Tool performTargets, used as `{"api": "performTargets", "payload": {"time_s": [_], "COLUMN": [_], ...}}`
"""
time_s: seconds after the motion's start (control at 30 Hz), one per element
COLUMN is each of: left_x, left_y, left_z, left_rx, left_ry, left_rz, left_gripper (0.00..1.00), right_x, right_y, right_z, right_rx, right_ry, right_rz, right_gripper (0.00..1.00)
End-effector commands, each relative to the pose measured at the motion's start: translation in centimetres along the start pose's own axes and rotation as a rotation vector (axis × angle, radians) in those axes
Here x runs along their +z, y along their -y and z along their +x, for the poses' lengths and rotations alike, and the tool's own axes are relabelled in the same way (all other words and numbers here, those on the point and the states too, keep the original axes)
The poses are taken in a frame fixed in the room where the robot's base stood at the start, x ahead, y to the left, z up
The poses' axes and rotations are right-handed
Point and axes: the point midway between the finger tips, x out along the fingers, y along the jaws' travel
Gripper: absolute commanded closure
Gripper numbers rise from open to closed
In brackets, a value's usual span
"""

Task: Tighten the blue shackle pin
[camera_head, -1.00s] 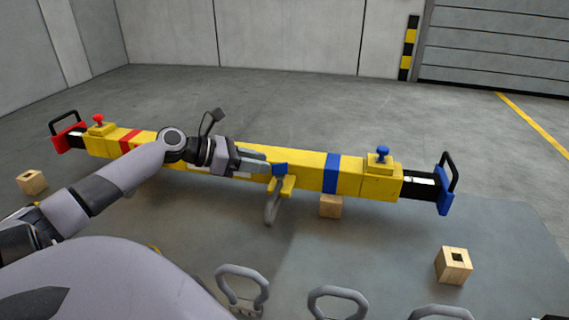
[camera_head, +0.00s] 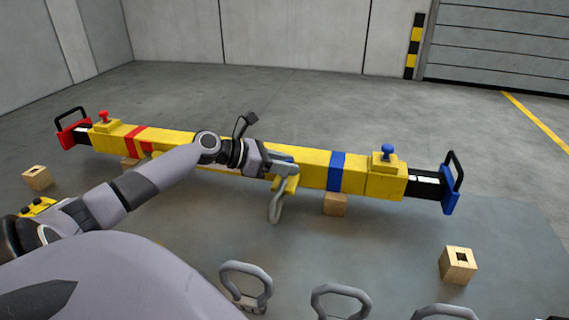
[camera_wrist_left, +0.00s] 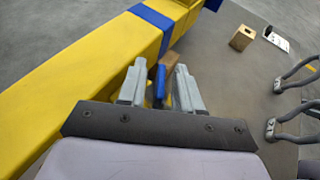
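The blue shackle pin (camera_wrist_left: 160,84) shows in the left wrist view as an upright blue bar between my left gripper's two grey fingers (camera_wrist_left: 161,85). The fingers are apart, with narrow gaps visible on both sides of the pin. In the head view my left gripper (camera_head: 284,166) is at the middle of the yellow beam (camera_head: 312,168) and covers the pin. A grey shackle (camera_head: 276,208) hangs below there, by a small yellow lug (camera_head: 291,185). I cannot tell whether the fingers touch the pin. My right gripper is not in view.
The beam has a red end (camera_head: 72,134) and a blue end (camera_head: 450,190), each with a black handle. Wooden blocks stand under the beam (camera_head: 335,205) and on the floor (camera_head: 457,264). Several grey shackles (camera_head: 246,285) show at the front edge. Floor behind the beam is clear.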

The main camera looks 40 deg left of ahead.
Motion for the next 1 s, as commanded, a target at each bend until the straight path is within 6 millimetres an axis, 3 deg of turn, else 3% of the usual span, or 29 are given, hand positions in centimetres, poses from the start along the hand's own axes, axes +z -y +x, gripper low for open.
{"api": "performTargets", "payload": {"time_s": [0.03,0.07,0.13,0.17,0.57,1.0], "left_x": [0.0,0.0,0.0,0.0,0.1,0.2], "left_y": [0.0,0.0,0.0,0.0,0.0,-0.1], "left_z": [0.0,0.0,0.0,0.0,0.0,0.1], "left_rx": [0.000,0.000,0.000,0.000,-0.032,-0.288], "left_ry": [0.000,0.000,0.000,0.000,0.003,0.007], "left_rz": [0.000,0.000,0.000,0.000,0.012,0.119], "left_gripper": [0.66,0.72,0.95,1.00,1.00,1.00], "right_x": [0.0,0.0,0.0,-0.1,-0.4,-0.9], "right_y": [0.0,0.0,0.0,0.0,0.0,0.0], "right_z": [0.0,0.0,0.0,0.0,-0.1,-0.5], "right_rx": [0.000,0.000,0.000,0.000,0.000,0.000], "right_ry": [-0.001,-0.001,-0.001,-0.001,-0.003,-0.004], "right_rz": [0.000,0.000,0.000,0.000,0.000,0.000], "right_gripper": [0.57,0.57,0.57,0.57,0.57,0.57]}}
